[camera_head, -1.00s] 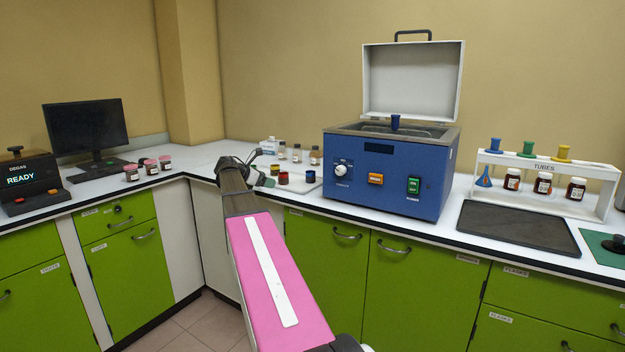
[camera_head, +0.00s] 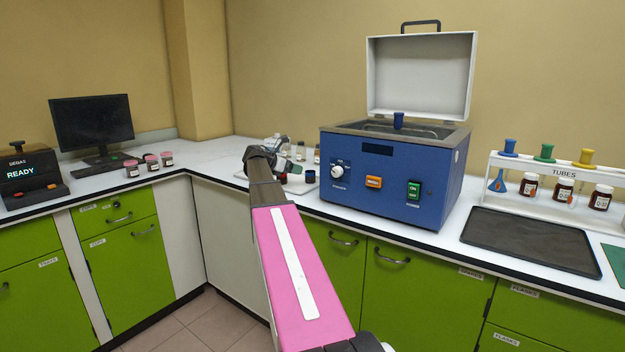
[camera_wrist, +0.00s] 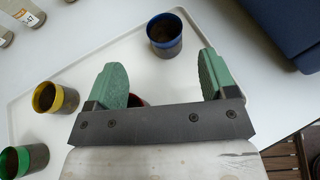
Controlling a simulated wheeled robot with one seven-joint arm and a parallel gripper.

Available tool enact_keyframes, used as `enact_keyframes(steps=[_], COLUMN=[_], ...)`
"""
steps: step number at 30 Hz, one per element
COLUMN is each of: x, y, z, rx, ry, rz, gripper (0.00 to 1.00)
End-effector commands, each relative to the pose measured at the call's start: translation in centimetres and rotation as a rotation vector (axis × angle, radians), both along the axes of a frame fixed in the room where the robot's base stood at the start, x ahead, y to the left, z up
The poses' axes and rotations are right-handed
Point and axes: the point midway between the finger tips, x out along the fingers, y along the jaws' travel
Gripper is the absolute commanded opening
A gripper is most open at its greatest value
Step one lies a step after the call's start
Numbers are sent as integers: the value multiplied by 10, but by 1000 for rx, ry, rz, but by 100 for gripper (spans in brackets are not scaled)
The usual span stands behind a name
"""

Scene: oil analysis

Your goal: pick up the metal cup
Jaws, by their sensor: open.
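Several metal cups with coloured rims stand on a white tray (camera_wrist: 100,62). In the wrist view, the blue-rimmed cup (camera_wrist: 165,36) is beyond my fingers, the yellow-rimmed cup (camera_wrist: 55,97) and green-rimmed cup (camera_wrist: 25,160) are to their left. A red-rimmed cup (camera_wrist: 137,101) is mostly hidden behind the left finger and palm bar. My gripper (camera_wrist: 163,75) is open, its green fingers wide apart with nothing held between them. In the head view, my gripper (camera_head: 280,166) is over the tray area and hides most cups; the blue cup (camera_head: 310,176) shows at its right.
A blue bath (camera_head: 395,175) with its lid raised stands to the right of the cups, another blue cup (camera_head: 398,120) at its top. Sample bottles (camera_head: 300,150) stand behind my gripper. Pink-lidded jars (camera_head: 152,162) are at the left. The counter (camera_head: 215,160) between is clear.

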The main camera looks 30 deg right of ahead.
Motion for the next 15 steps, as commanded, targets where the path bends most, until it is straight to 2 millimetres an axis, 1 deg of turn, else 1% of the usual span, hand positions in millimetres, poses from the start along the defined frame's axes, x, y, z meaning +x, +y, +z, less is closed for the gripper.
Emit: enact_keyframes(steps=[1, 6, 12, 15], x=[0, 1, 0, -2], y=[-8, -31, -41, -51], z=[-3, -13, -17, -21], rx=[1, 1, 0, 1], ry=[1, 1, 0, -1], rz=[-2, -2, 1, -1], gripper=[78, 78, 78, 78])
